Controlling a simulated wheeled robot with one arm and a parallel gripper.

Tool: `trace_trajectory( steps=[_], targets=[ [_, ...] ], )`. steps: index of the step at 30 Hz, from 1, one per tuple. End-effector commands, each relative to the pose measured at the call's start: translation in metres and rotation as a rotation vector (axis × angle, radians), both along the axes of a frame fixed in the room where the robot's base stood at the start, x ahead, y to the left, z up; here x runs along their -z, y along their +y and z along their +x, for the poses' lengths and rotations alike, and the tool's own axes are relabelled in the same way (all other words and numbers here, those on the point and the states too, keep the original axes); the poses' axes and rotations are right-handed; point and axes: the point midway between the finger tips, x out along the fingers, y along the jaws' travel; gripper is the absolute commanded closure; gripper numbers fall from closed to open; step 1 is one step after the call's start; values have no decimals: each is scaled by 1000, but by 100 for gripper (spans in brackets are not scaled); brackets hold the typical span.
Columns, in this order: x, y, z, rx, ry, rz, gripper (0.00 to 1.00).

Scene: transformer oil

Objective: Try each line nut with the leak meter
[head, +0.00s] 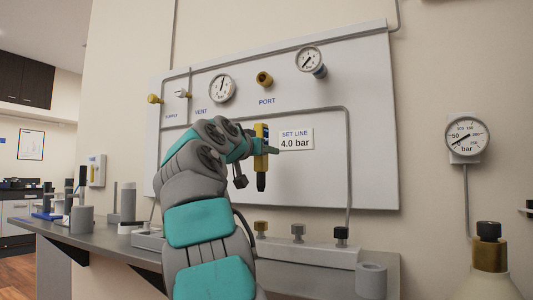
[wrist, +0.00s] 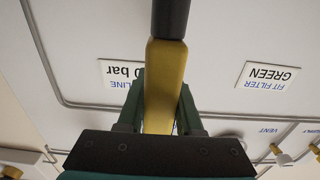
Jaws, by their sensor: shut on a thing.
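My gripper (head: 264,147) is shut on a yellow tool with a black end, which looks like the leak meter (head: 261,182). It holds the tool upright, black end down, in front of the white panel (head: 370,150). In the wrist view the meter's yellow body (wrist: 163,75) sits between my fingers (wrist: 161,100). A thin grey line (head: 348,170) runs around the panel and down its right side. No line nut can be told for certain. Brass fittings show at the supply end (head: 155,98) and at the port (head: 264,78). My arm hides part of the panel.
Two small gauges (head: 222,88) (head: 309,60) are on the panel. A large bar gauge (head: 466,139) hangs at right. Below, a holder (head: 310,252) carries a brass, a grey and a black cap. A brass-necked bottle (head: 489,275) stands front right. Labels read SET LINE and FIT FILTER GREEN (wrist: 266,76).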

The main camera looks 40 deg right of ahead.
Motion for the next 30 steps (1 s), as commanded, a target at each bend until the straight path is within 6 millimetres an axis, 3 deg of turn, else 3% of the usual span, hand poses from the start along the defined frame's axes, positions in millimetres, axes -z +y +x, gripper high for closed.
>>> trace_trajectory(
  steps=[18,30],
  targets=[
    [52,0,0,0,1,-1,100],
    [63,0,0,0,1,-1,100]
  ],
)
